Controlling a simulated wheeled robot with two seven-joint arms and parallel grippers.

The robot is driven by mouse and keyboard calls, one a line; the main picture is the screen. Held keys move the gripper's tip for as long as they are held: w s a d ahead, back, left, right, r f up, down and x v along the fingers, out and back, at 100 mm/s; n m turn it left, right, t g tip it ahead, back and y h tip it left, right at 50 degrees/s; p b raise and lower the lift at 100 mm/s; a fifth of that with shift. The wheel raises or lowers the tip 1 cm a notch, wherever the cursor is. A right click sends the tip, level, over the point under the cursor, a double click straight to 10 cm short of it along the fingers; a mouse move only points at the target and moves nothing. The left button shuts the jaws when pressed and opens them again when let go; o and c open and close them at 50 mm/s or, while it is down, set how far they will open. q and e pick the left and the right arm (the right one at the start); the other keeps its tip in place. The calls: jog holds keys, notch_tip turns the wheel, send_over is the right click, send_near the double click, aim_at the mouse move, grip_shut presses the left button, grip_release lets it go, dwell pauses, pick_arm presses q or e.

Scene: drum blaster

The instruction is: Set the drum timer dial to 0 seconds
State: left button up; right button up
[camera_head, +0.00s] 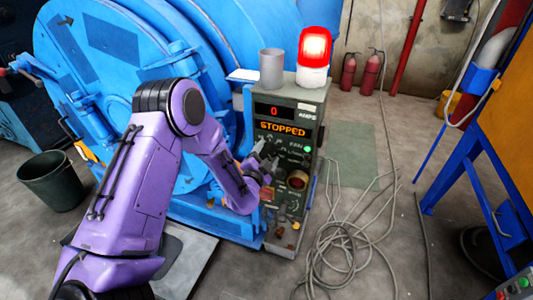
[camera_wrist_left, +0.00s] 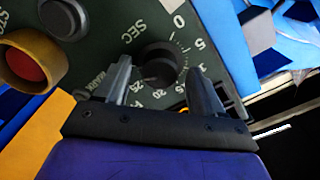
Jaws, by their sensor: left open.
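The black timer dial (camera_wrist_left: 156,66) sits on the dark green control panel (camera_wrist_left: 105,45) in the left wrist view. Scale numbers including 0, 5, 20 and 25 and the word SEC are printed around it. The dial's pointer is not clear. My left gripper (camera_wrist_left: 159,68) is open, with one finger on each side of the dial; I cannot tell whether they touch it. In the head view my left gripper (camera_head: 263,157) is at the front of the control box (camera_head: 285,125), hiding the dial. Its display (camera_head: 275,112) reads 0 and STOPPED. My right gripper is out of view.
A red button in a yellow collar (camera_wrist_left: 28,62) and a black knob (camera_wrist_left: 63,18) are beside the dial. A lit red beacon (camera_head: 314,50) and a grey cup (camera_head: 271,70) stand on the box. The blue drum machine (camera_head: 110,50) is behind my arm. Loose cable (camera_head: 335,250) lies on the floor.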

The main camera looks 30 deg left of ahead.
pick_arm(q)
jog(key=c, duration=1)
jog(key=shift+c, duration=0.2)
